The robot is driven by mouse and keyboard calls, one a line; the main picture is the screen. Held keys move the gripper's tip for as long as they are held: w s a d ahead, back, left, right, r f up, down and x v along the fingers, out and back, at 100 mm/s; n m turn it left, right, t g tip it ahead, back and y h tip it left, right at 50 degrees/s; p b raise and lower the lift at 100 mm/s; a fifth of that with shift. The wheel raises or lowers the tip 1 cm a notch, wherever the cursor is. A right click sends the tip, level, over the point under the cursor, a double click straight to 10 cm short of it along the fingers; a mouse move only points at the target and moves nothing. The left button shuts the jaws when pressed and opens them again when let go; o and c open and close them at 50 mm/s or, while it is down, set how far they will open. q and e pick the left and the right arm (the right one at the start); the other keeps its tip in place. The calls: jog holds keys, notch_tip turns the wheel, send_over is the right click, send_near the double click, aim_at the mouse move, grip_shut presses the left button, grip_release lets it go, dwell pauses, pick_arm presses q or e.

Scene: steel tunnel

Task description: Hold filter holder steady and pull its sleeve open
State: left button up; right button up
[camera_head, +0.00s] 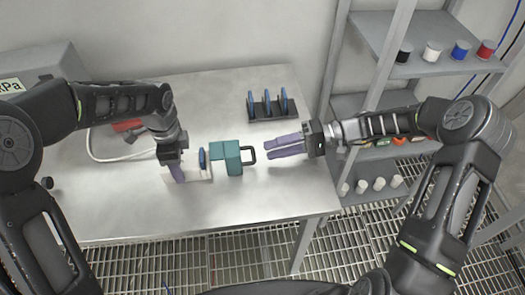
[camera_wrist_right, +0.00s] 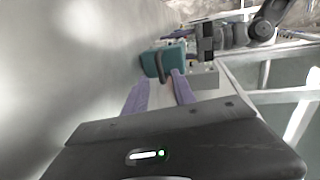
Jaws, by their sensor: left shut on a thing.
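My left gripper (camera_head: 177,174) points down and is shut on the white left end of the base. My right gripper (camera_head: 270,149) is open and empty, pointing left, a short gap right of the handle. In the right wrist view the teal sleeve (camera_wrist_right: 157,64) and handle sit beyond the two purple fingers (camera_wrist_right: 158,92).
A dark rack with blue discs (camera_head: 267,106) stands behind the holder. A grey box (camera_head: 38,72) and a red item with a pale cable (camera_head: 127,125) are at the left. A shelf unit with small jars (camera_head: 432,51) stands at the right. The table front is clear.

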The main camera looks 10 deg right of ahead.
jog(key=v, duration=0.7)
jog(key=shift+d, duration=0.1)
pick_arm(q)
jog(key=o, duration=1.6)
jog(key=shift+o, duration=0.2)
notch_tip(320, 180, up, 12)
jog(key=shift+s, duration=0.1)
pick_arm(e)
jog(key=shift+s+f, duration=0.1)
